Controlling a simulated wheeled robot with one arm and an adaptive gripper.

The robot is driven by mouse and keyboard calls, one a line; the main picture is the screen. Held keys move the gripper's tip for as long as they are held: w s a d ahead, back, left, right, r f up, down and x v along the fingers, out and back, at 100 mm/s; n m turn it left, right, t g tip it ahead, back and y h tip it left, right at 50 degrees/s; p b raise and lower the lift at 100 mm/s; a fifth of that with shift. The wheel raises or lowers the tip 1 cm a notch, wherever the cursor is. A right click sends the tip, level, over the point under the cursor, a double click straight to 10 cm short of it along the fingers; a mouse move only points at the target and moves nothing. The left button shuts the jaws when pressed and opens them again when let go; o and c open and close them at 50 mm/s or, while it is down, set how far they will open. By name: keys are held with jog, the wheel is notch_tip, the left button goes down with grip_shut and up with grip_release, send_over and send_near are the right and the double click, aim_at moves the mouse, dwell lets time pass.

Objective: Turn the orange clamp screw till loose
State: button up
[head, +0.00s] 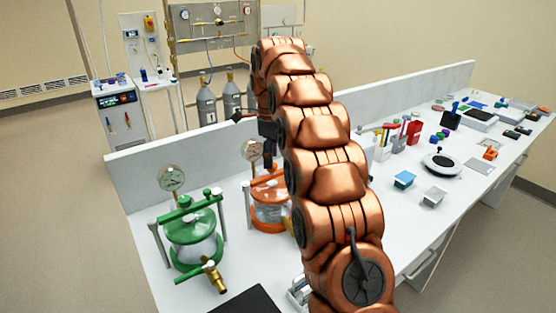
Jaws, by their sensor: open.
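An orange-framed clear vessel (268,210) stands on the white bench, left of my arm. Its right side is hidden behind the copper arm links. Its orange clamp bar (266,182) crosses the top. The orange clamp screw itself is not clearly seen; my gripper and arm cover that area. My dark gripper (269,160) points down over the top of the vessel and is open. The fingertips are small and partly hidden, so I cannot tell whether they touch or surround the screw.
A similar green-framed vessel (193,235) with a brass valve (215,278) stands to the left. Pressure gauges rise behind both vessels. A low back wall (150,170) runs along the bench. Small boxes, a round black-and-white device (441,163) and tools lie to the right.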

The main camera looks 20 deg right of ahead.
jog(key=shift+f, duration=0.8)
